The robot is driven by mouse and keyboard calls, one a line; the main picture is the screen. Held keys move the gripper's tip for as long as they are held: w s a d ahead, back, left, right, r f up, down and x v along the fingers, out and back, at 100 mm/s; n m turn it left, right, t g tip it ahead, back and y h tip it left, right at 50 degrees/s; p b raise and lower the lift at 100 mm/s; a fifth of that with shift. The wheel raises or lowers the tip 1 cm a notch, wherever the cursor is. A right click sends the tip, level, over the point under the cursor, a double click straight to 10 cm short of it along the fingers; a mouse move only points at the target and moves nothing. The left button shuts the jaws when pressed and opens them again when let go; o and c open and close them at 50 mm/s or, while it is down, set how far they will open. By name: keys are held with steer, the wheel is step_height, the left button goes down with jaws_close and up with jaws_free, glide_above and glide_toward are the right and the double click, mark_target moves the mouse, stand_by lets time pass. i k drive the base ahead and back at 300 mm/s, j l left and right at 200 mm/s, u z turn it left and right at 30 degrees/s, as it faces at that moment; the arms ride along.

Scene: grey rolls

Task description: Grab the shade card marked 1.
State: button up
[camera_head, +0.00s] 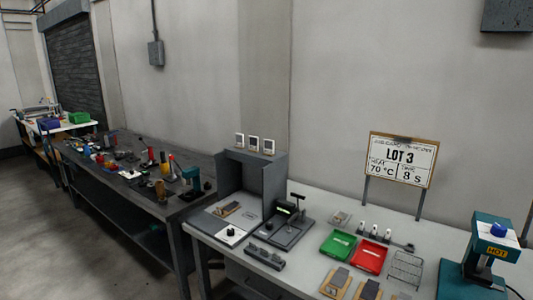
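Three small white cards stand in a row on top of a grey open-fronted booth: a left card (239,140), a middle card (253,143) and a right card (268,146). Each has a dark grey patch. They look like shade cards, but any number on them is too small to read, so I cannot tell which is marked 1. The booth (270,177) stands at the left end of the light workbench (313,205). My gripper is not in view.
On the light bench are a green tray (338,244), a red tray (369,255), a wire rack (405,268) and a teal press (490,250). A LOT 3 sign (402,158) stands behind. A cluttered dark bench (175,205) adjoins on the left. Open floor (80,260) lies at front left.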

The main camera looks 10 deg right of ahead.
mark_target(239, 138)
steer(key=i+j+z, duration=0.2)
steer(key=i+j, duration=0.2)
steer(key=i, duration=0.2)
steer(key=i+j+z, duration=0.15)
steer(key=i+j, duration=0.4)
steer(key=i, duration=0.05)
